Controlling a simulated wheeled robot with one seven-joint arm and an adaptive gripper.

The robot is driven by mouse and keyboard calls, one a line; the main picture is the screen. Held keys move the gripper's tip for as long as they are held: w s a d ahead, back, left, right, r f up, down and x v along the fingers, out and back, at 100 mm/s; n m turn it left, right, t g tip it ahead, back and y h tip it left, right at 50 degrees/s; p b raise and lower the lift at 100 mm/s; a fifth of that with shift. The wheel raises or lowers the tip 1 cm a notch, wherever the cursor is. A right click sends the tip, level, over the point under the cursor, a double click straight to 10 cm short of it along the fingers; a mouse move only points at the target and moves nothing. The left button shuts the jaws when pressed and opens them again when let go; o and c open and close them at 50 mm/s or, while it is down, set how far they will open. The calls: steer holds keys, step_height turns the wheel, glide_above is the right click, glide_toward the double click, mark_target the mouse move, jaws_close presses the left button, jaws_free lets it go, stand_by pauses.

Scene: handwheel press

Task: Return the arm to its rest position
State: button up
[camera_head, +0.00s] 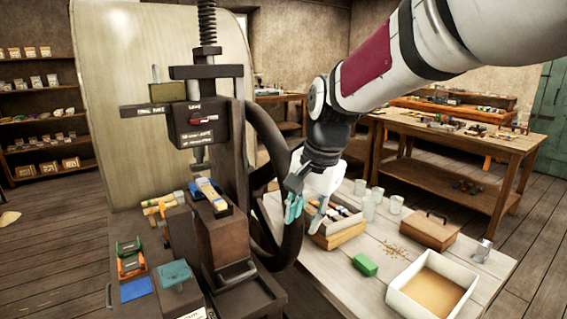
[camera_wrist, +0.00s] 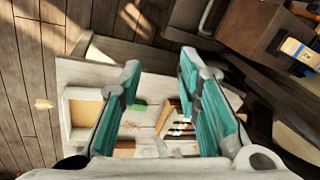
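My arm reaches in from the upper right in the head view. My gripper (camera_head: 304,212) hangs over the left part of the white plank table, beside the dark handwheel (camera_head: 277,150) of the press. Its teal fingers are spread apart with nothing between them. In the wrist view my gripper (camera_wrist: 157,100) also shows open, with the table below it. The press (camera_head: 200,122) stands left of my gripper. A piece with a light label (camera_head: 211,193) sits on its bed under the ram. Whether a finger touches the handwheel or the box behind it cannot be told.
Small tools lie left of the press. A workbench (camera_head: 450,143) stands behind.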

steer(key=s+d+r+n+t+p, duration=0.1)
steer(key=s+d+r+n, duration=0.15)
steer(key=s+d, duration=0.4)
steer(key=s+d+r+n, duration=0.1)
steer(key=s+d+r, duration=0.25)
steer(key=s, duration=0.55)
steer(key=s+d+f+n+h, duration=0.1)
steer(key=s+d+n, duration=0.1)
steer(key=s, duration=0.4)
steer(key=s+d+f+n+p, duration=0.1)
steer(key=s+d+f+n, duration=0.1)
steer(key=s, duration=0.4)
steer(key=shift+s+d+t+h, duration=0.4)
steer(key=shift+d, duration=0.4)
